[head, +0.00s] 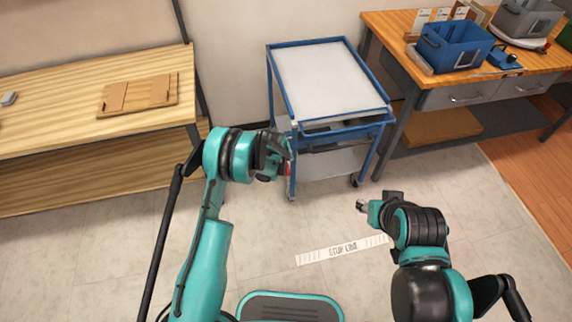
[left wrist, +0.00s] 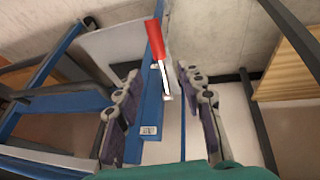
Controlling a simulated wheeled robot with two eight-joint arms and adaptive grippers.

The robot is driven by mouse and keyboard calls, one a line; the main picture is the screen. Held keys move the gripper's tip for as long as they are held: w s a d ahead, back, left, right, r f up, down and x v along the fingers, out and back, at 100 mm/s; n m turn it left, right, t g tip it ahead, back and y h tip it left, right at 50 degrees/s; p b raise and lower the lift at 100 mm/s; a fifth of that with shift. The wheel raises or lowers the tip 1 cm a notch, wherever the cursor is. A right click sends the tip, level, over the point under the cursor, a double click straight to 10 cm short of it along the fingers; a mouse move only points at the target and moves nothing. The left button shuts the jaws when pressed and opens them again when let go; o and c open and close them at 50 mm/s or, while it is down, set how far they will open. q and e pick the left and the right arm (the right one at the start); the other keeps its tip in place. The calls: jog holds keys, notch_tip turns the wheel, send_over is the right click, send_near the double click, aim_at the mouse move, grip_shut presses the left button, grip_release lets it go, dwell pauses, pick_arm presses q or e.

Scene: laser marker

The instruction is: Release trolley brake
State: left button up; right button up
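The trolley (head: 330,78) has a blue frame and a pale top and stands against the wall. The left wrist view shows its blue post (left wrist: 152,120) with a brake lever, a red handle (left wrist: 154,40) on a metal shaft. A bit of the red handle (head: 288,169) also shows in the head view, beside my left gripper (head: 284,160). In the left wrist view my left gripper (left wrist: 159,72) is open, its fingers on either side of the lever and apart from it. My right gripper (head: 362,206) is over the floor; its finger opening is too small to tell.
A wooden table (head: 60,110) with a board (head: 140,95) stands on the left. A workbench (head: 400,30) with a blue bin (head: 452,45) stands close to the trolley's right side. A stop-line strip (head: 342,250) lies on open floor in front.

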aim_at(286, 164)
pick_arm(q)
jog(key=b+x, duration=0.1)
jog(key=x, duration=0.2)
jog(key=b+x, duration=0.1)
jog(key=x, duration=0.2)
jog(key=b+x, duration=0.1)
jog(key=x, duration=0.2)
jog(key=shift+s+d+f, duration=0.1)
jog(key=shift+s+f, duration=0.05)
jog(key=shift+s, duration=0.15)
grip_shut()
